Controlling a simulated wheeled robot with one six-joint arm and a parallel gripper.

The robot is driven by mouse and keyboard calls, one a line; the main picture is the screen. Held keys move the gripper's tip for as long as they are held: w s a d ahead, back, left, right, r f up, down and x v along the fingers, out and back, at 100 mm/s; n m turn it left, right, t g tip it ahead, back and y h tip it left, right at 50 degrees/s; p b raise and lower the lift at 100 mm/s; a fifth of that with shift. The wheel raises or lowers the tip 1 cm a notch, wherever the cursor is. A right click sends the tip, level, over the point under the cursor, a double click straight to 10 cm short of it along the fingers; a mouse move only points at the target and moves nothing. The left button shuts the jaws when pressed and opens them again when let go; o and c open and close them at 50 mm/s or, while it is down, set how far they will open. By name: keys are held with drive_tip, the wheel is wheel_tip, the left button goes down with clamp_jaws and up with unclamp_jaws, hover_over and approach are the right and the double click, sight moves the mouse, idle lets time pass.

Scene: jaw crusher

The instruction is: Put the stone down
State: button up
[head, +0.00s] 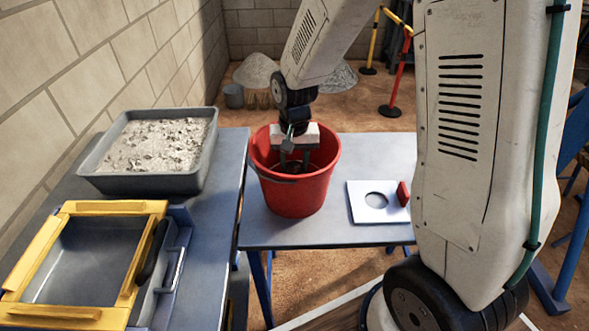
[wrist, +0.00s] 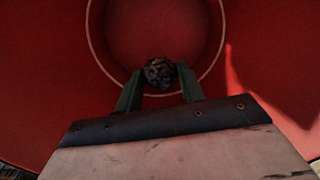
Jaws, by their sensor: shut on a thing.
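The stone (wrist: 159,72) is small, dark and rough. In the wrist view my gripper (wrist: 160,82) is shut on it, one finger on each side. The red bucket (head: 297,196) stands on the grey table in the head view. My gripper (head: 295,165) points down into the bucket's mouth, with its fingers below the rim. The bucket's red inside (wrist: 60,60) fills the wrist view, and the stone shows against its round floor. I cannot tell whether the stone touches the floor. In the head view the stone is mostly hidden in the bucket's shade.
A grey tray of pale gravel (head: 205,178) stands on the left table. A yellow-framed box (head: 128,294) sits in front of it. A white plate with a round hole (head: 361,211) and a red block (head: 403,194) lie right of the bucket. A brick wall runs along the left.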

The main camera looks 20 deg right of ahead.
sight(294, 164)
drive_tip(key=shift+f, duration=2.05)
drive_tip(key=o, duration=1.1)
drive_tip(key=shift+f, duration=0.1)
wheel_tip(294, 164, up, 12)
drive_tip(key=shift+w+f, duration=0.1)
drive_tip(key=shift+s+r, duration=0.25)
drive_tip(key=shift+r, duration=0.35)
drive_tip(key=s+r+n, duration=0.1)
drive_tip(key=s+r, duration=0.3)
drive_tip(key=s, duration=0.4)
drive_tip(key=s+d+r+n+t, duration=0.1)
drive_tip(key=s+r, duration=0.3)
drive_tip(key=s, duration=0.4)
drive_tip(key=s+d+r+n, duration=0.1)
drive_tip(key=s+r, duration=0.3)
drive_tip(key=s, duration=0.4)
drive_tip(key=shift+s+d+n, duration=0.1)
drive_tip(key=shift+s+n, duration=0.1)
drive_tip(key=shift+n, duration=0.4)
